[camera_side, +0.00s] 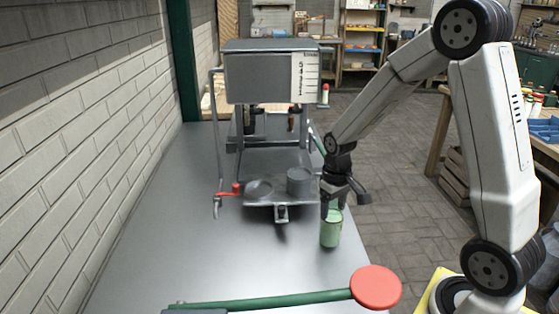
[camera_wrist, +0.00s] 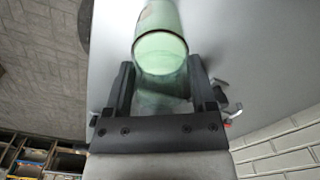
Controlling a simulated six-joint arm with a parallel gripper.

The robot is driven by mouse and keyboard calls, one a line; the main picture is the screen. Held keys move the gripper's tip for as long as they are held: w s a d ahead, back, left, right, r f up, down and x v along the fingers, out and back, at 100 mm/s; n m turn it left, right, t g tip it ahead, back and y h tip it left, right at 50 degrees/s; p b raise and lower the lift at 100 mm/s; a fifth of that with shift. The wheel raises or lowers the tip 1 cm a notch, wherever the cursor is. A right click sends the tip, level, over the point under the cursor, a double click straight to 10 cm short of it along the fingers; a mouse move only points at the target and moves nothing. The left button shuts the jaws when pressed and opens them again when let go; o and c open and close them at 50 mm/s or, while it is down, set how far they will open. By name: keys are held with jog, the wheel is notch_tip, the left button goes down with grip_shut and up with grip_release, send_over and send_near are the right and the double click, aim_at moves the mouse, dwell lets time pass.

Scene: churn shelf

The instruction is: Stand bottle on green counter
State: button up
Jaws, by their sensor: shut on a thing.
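The pale green, translucent bottle (camera_side: 330,234) hangs upright below my gripper (camera_side: 334,204) in the side view, near the right edge of a grey counter (camera_side: 200,262). My gripper is shut on the bottle's upper part. I cannot tell whether the bottle's base touches the counter or is just above it. In the wrist view the bottle (camera_wrist: 160,48) lies between the two dark fingers of my gripper (camera_wrist: 160,68), with its round rim toward the palm. The counter top looks grey, not green, in both views.
A grey machine (camera_side: 262,78) with a lower tray holding a round pot (camera_side: 300,181) stands behind the bottle. A red handle (camera_side: 236,188) juts out left. A green lever with a red disc (camera_side: 376,287) crosses the front. The counter's left front is clear.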

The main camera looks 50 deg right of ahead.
jog(key=shift+f, duration=0.3)
dwell(0.6)
jog(key=o, duration=1.3)
jog(key=shift+c, duration=0.4)
jog(key=shift+r, duration=0.1)
jog(key=shift+r, duration=3.9)
